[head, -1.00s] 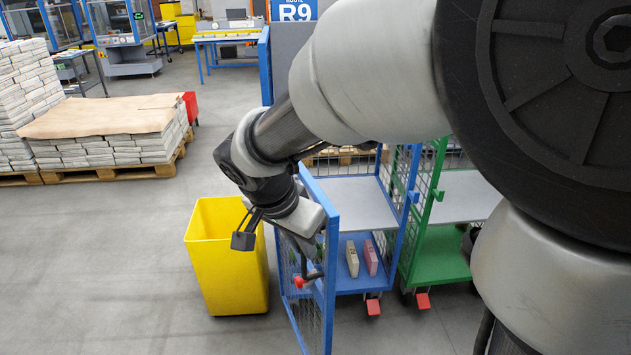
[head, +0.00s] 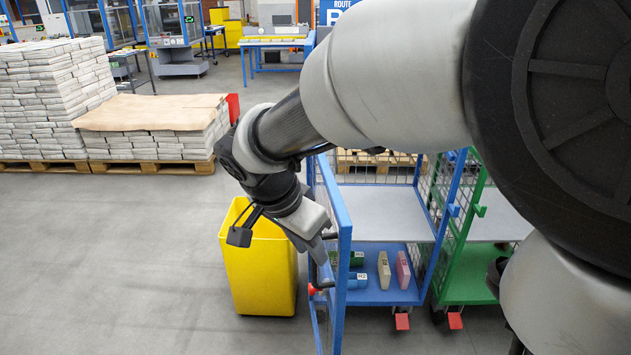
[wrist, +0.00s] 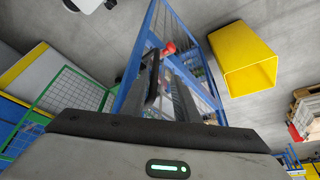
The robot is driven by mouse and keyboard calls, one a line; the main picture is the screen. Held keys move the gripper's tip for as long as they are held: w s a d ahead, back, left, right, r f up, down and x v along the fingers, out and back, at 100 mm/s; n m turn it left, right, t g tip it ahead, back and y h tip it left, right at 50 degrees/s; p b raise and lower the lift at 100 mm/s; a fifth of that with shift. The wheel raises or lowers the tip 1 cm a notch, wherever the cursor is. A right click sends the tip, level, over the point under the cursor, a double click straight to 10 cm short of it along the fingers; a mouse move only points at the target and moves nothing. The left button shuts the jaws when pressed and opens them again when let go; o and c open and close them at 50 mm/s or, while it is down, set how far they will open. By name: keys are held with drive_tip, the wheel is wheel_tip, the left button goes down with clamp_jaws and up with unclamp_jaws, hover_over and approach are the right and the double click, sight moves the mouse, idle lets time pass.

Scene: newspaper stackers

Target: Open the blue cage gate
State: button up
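The blue cage gate (head: 343,255) is a blue frame with mesh. It stands swung out from the blue cage (head: 436,240) toward me, and the cage's front is open. In the wrist view the gate (wrist: 138,85) runs up the middle, with a red knob (wrist: 169,48) on it; the knob also shows in the head view (head: 312,289). My gripper (head: 322,246) is at the gate's outer side, close to the frame. In the wrist view my gripper's dark fingers (wrist: 172,90) overlap the gate, so their opening and any contact are unclear.
A yellow bin (head: 262,270) stands just left of the gate. A green cage (head: 470,270) stands right of the blue one. Newspaper stacks (head: 155,143) on pallets are far left. Floor at front left is clear.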

drive_tip(key=shift+s, duration=0.15)
drive_tip(key=p+v, duration=0.2)
drive_tip(key=v, duration=1.5)
drive_tip(key=shift+r+p, duration=0.2)
drive_tip(key=shift+p, duration=0.2)
drive_tip(key=s+d+f+n+t+y, duration=0.1)
drive_tip(key=s+d+f+n, duration=0.15)
drive_tip(key=d, duration=0.45)
drive_tip(key=s+d+f+n+y, duration=0.1)
drive_tip(key=s+d+n, duration=0.2)
drive_tip(key=d, duration=0.3)
drive_tip(key=s+d+f+n+t+y, duration=0.1)
drive_tip(key=s+d+f+n, duration=0.15)
drive_tip(key=d, duration=0.45)
wheel_tip(320, 180, up, 13)
drive_tip(key=p, duration=1.3)
drive_tip(key=shift+s+d, duration=0.2)
drive_tip(key=shift+s, duration=0.15)
drive_tip(key=shift+a, duration=0.1)
